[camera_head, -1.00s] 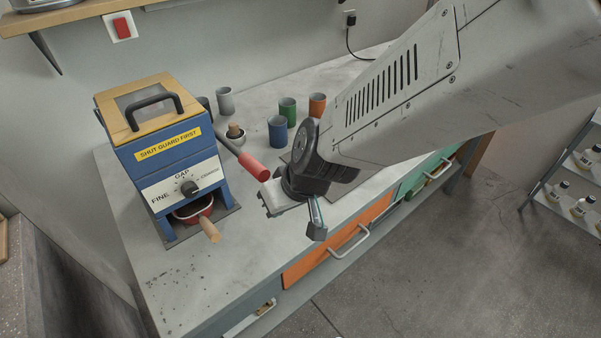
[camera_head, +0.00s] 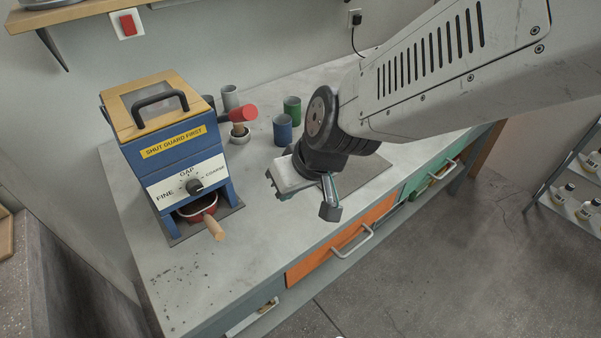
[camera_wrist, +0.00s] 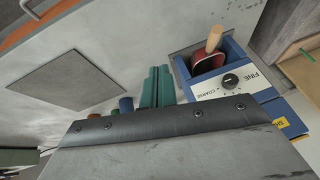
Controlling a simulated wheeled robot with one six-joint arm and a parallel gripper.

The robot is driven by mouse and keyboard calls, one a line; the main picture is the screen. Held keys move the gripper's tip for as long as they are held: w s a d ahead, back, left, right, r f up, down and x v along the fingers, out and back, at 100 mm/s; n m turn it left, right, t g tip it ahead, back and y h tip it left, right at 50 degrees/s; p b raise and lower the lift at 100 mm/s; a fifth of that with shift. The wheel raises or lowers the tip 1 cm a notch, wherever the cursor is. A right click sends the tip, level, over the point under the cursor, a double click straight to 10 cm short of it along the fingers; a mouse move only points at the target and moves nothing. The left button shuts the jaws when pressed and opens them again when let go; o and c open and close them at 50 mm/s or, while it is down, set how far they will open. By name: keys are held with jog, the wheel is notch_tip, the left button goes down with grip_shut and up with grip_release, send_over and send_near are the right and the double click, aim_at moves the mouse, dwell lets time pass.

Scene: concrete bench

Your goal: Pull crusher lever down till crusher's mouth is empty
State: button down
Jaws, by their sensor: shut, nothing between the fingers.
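The blue crusher (camera_head: 178,155) stands on the left of the bench. Its wooden-framed guard (camera_head: 150,100) is down on top; what lies in the mouth cannot be made out. The crusher's lever shows its red grip (camera_head: 242,113) at the crusher's right, raised toward the back. A red pan (camera_head: 200,208) with a wooden handle sits in the crusher's lower opening. My gripper (camera_head: 329,207) is shut and empty over the bench's front, right of the crusher and apart from the lever. Its teal fingers (camera_wrist: 157,86) show together in the wrist view, with the crusher's dial (camera_wrist: 230,80) beyond.
A small bowl with a wooden-topped pestle (camera_head: 240,134) stands below the red grip. Blue (camera_head: 282,130), green (camera_head: 292,109) and grey (camera_head: 230,97) cups stand behind. A flat grey mat (camera_wrist: 75,80) lies on the bench. The bench front has an orange drawer (camera_head: 335,245).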

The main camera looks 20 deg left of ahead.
jog(key=s+d+r, duration=0.2)
jog(key=d+r, duration=0.3)
jog(key=d, duration=0.2)
jog(key=shift+s+r, duration=0.3)
jog(key=shift+r, duration=0.1)
dwell(0.6)
